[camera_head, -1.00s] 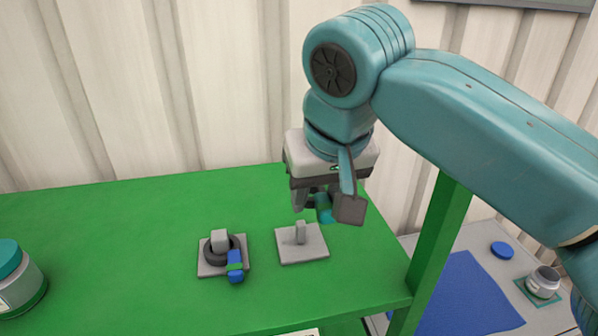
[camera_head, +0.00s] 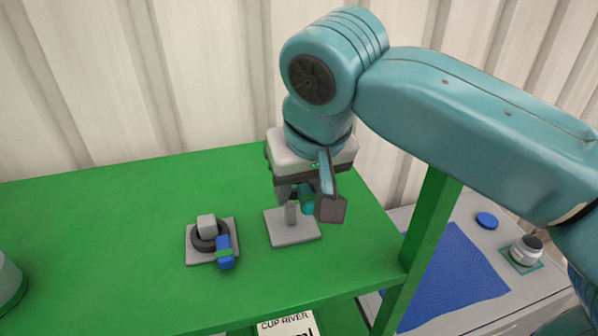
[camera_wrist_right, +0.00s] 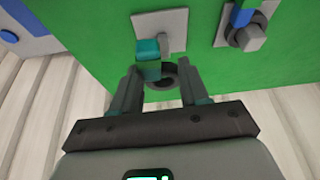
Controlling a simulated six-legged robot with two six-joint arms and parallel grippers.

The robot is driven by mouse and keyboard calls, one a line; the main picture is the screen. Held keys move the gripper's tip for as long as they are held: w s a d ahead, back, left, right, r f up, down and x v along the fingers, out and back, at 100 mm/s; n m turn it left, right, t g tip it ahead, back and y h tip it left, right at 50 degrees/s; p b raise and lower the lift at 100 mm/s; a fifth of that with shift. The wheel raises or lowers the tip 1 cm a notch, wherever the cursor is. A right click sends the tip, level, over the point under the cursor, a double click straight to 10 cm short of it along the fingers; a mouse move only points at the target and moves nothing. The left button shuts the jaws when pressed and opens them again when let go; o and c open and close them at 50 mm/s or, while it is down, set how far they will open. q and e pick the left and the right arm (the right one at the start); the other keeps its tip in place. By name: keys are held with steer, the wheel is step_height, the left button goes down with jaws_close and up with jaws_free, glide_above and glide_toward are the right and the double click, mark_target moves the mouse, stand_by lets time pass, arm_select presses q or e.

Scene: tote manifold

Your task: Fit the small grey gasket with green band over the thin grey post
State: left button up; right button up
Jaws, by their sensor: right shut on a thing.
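My right gripper (camera_head: 308,204) points down, shut on the small grey gasket, just above and beside the thin grey post (camera_head: 291,213). In the right wrist view the gasket's dark ring (camera_wrist_right: 162,77) lies between the fingers, with a teal tab (camera_wrist_right: 148,49) and a green band (camera_wrist_right: 149,71). The teal tab also shows in the head view (camera_head: 307,203). The post stands upright on a square grey plate (camera_head: 296,235); in the right wrist view its tip (camera_wrist_right: 164,42) looks clear of the ring. The exact height gap cannot be told. My left gripper is not in view.
The green table (camera_head: 110,250) is clear around both plates. A green upright (camera_head: 428,230) stands at the right.

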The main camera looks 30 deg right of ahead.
steer(key=shift+s+a+f, duration=0.15)
steer(key=shift+a+f, duration=0.25)
steer(key=shift+a, duration=0.05)
steer(key=shift+f, duration=0.3)
steer(key=shift+w+d+f+b, duration=0.2)
steer(key=shift+d+f+b, duration=0.1)
steer(key=shift+f+b, duration=0.3)
steer(key=shift+f, duration=0.25)
steer(key=shift+s+a+f+b, duration=0.1)
steer(key=shift+s+f+b, duration=0.1)
steer(key=shift+b, duration=0.2)
steer(key=shift+a+f, duration=0.1)
steer(key=shift+f, duration=0.15)
steer(key=shift+c, duration=0.9)
steer(key=shift+s+f+b, duration=0.25)
steer(key=shift+f+b, duration=0.3)
steer(key=shift+b, duration=0.05)
jaws_close()
steer(key=shift+w+f+b, duration=0.4)
steer(key=shift+w+f, duration=0.05)
steer(key=shift+f, duration=0.1)
steer(key=shift+s, duration=0.25)
steer(key=shift+w+f, duration=0.1)
steer(key=shift+f, duration=0.05)
